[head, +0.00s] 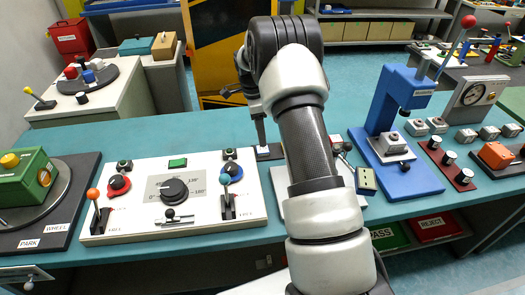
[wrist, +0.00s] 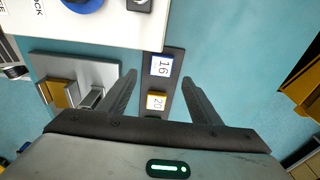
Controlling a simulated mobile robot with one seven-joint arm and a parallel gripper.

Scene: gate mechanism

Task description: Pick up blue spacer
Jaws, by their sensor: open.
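In the wrist view, the blue spacer (wrist: 161,66) is a small block with a white top marked 16 and blue edges. It sits on a dark narrow strip (wrist: 172,55). A yellow-edged spacer marked 20 (wrist: 157,101) sits on the same strip, nearer my gripper's palm. My gripper (wrist: 160,77) is open and empty, with one finger on each side of the strip. In the head view, my gripper (head: 262,143) points down over the strip behind the white panel. My arm hides part of that area, and the finger height above the spacers is hard to tell.
A white control panel (head: 140,215) with knobs and levers stands close to the strip. A grey plate with a yellow block (wrist: 60,93) lies left in the wrist view. A blue press (head: 402,110) stands right of my arm. Teal table (wrist: 225,50) is bare right of the strip.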

